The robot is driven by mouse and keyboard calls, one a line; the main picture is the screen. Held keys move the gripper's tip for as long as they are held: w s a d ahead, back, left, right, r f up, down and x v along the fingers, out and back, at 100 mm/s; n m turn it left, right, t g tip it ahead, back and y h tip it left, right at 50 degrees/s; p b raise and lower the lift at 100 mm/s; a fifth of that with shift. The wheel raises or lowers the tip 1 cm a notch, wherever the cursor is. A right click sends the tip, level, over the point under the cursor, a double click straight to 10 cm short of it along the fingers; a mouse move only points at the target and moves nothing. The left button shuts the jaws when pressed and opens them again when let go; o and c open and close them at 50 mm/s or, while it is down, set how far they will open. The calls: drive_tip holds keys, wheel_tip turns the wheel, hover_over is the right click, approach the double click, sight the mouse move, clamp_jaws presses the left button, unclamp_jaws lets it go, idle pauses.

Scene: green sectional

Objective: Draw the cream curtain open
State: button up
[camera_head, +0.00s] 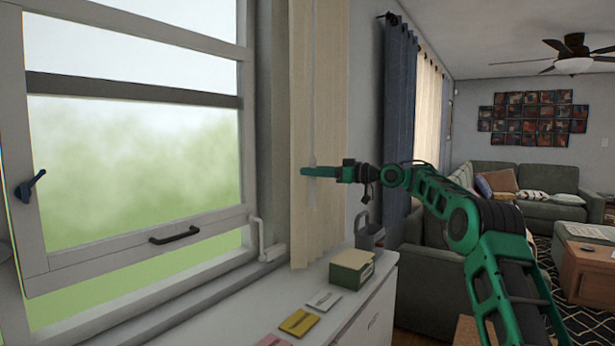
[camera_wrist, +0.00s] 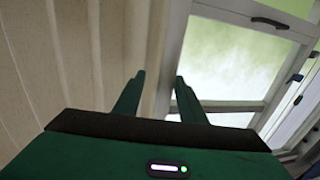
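The cream curtain (camera_head: 330,110) hangs in long vertical folds at the right side of the window, bunched into a fairly narrow strip. In the wrist view the curtain (camera_wrist: 65,50) fills the left side, and its edge runs up between my fingers near the window frame. My gripper (camera_head: 306,171) points left, at the curtain's left part at about mid-height. In the wrist view the two green fingers of my gripper (camera_wrist: 160,78) stand apart with a clear gap. I cannot tell whether either finger touches the cloth.
The window (camera_head: 140,150) is left of the curtain, with a blue latch (camera_head: 30,187) and dark handle (camera_head: 174,235). Below is a white cabinet top (camera_head: 345,290) with a green-and-cream box (camera_head: 352,270), a grey watering can (camera_head: 368,232) and cards. A blue curtain (camera_head: 399,110) hangs farther right.

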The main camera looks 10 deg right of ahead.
drive_tip(key=v, duration=1)
drive_tip(key=shift+d, duration=0.25)
drive_tip(key=shift+f, duration=0.1)
drive_tip(key=s+d+f+m+g+h, duration=0.1)
drive_tip(key=s+d+f+m+h, duration=0.2)
drive_tip(key=s+f+m+h, duration=0.4)
drive_tip(key=s+d+f+m+g+h, duration=0.2)
drive_tip(key=s+d+f+h, duration=0.25)
drive_tip(key=s+f, duration=0.55)
drive_tip(key=s+d+f+m+g+h, duration=0.1)
drive_tip(key=s+f, duration=0.4)
drive_tip(key=s, duration=1)
drive_tip(key=s+d+f+m+g+h, duration=0.1)
drive_tip(key=s+f+m+g, duration=0.2)
drive_tip(key=s, duration=1.2)
drive_tip(key=s+d+f+m+g+h, duration=0.1)
drive_tip(key=s+f, duration=0.5)
drive_tip(key=s, duration=0.9)
drive_tip(key=d+m+g, duration=0.1)
drive_tip(key=m+g, duration=0.1)
drive_tip(key=m, duration=0.1)
drive_tip(key=shift+s+f+m, duration=0.3)
